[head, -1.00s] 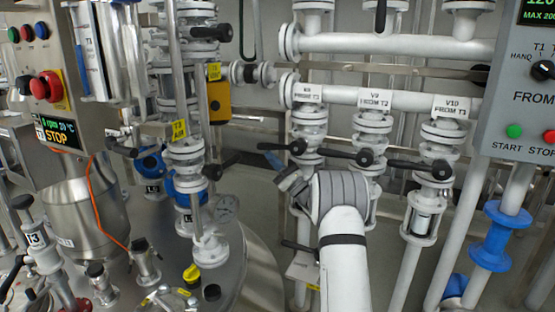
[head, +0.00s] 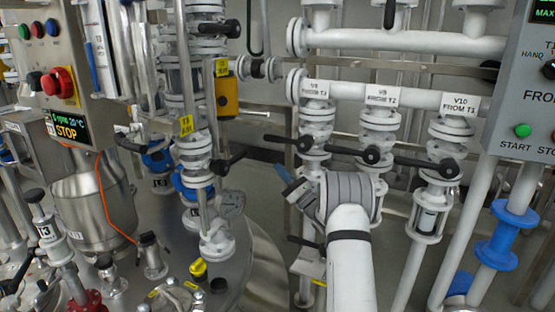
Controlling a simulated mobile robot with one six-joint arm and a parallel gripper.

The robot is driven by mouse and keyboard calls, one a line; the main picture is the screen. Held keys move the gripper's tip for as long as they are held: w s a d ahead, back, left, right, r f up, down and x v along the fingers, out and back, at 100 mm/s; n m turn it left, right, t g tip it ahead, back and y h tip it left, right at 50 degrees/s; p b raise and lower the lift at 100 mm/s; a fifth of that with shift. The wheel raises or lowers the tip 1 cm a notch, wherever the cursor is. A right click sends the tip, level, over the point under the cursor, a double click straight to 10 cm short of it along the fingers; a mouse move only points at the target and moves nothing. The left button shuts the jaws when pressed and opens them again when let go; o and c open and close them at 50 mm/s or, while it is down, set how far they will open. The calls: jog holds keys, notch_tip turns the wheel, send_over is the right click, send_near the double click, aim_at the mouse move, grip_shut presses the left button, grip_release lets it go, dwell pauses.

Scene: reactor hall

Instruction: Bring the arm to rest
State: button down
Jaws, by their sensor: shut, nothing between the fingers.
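My arm (head: 347,240) rises from the bottom edge right of centre, white with a grey ribbed joint at its upper end. Beyond that joint, my gripper (head: 284,173) points up and to the left, with a small blue part at its end. It looks shut and empty, though it is small and partly hidden by the joint. It appears in front of the pipework, below the black handle of valve V8 (head: 303,143). I cannot tell the gap between them.
Valves V9 (head: 379,145) and V10 (head: 441,160) stand behind and right of my arm. A steel vessel lid (head: 250,262) with fittings lies to the left. A control box (head: 55,75) is at the upper left, another (head: 528,100) at the right edge.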

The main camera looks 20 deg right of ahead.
jog(key=p+v, duration=0.1)
jog(key=v, duration=0.6)
jog(key=s+a+r+n+g+y+p, duration=0.35)
jog(key=a+r+n+g+p, duration=0.4)
jog(key=a+r, duration=0.4)
jog(key=s+a+r+n+g+h+p, duration=0.3)
jog(key=s+a+r+n+g+p, duration=0.55)
jog(key=s+a+g, duration=0.4)
jog(key=s+a+r+n+g+h+p, duration=0.1)
jog(key=s+r+n+h+p, duration=0.25)
jog(key=s, duration=0.35)
jog(key=s+a+r+n+h+p, duration=0.2)
jog(key=s+r+n+h+p, duration=0.15)
jog(key=s, duration=0.35)
jog(key=s+d+r+n+t+h+p, duration=0.2)
jog(key=s+d+r+n+h+p, duration=0.4)
jog(key=s+d+n+h+p, duration=0.2)
jog(key=shift+s+n+t+p, duration=0.35)
jog(key=shift+s+n+t, duration=0.05)
jog(key=shift+s, duration=0.5)
jog(key=shift+d, duration=0.1)
